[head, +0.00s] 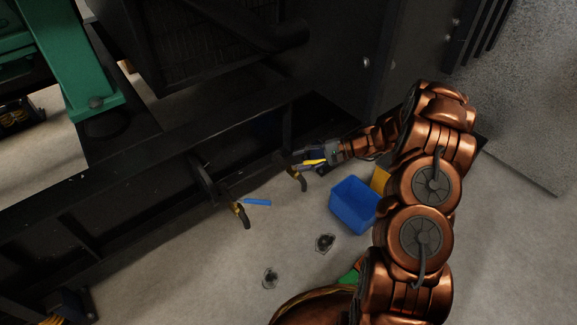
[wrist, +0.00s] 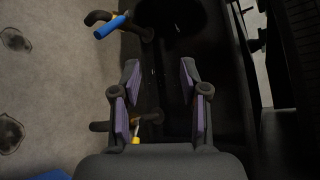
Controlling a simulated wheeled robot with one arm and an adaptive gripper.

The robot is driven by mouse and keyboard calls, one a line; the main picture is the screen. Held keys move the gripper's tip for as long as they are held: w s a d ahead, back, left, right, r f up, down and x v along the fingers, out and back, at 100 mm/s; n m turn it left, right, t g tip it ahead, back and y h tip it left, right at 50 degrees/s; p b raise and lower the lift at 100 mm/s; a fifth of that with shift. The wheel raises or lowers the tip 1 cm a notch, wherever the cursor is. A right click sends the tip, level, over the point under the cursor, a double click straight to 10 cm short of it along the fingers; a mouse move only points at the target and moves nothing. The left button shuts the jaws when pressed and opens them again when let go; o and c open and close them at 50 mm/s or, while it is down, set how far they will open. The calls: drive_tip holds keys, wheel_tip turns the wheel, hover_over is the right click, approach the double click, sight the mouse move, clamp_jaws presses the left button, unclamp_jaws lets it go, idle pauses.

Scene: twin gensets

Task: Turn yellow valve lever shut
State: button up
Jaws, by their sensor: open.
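The yellow valve lever (head: 314,162) is on a dark pipe low beside the black genset frame in the head view. I cannot tell whether a finger touches the lever or pipe.
A blue lever (head: 257,202) is on a similar pipe to the left, also in the wrist view (wrist: 110,27). A blue bin (head: 353,207) and a yellow bin (head: 380,180) stand on the floor near my arm. The black frame (head: 140,180) borders the valves; floor to the lower left is mostly clear.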

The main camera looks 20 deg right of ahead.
drive_tip(key=s+a+r+n+g+h, duration=0.1)
drive_tip(key=s+a+r+n+g, duration=0.1)
drive_tip(key=s+a+r, duration=0.3)
drive_tip(key=shift+s+a+r+g, duration=0.25)
drive_tip(key=shift+s+a+g, duration=0.25)
drive_tip(key=shift+a+g, duration=0.25)
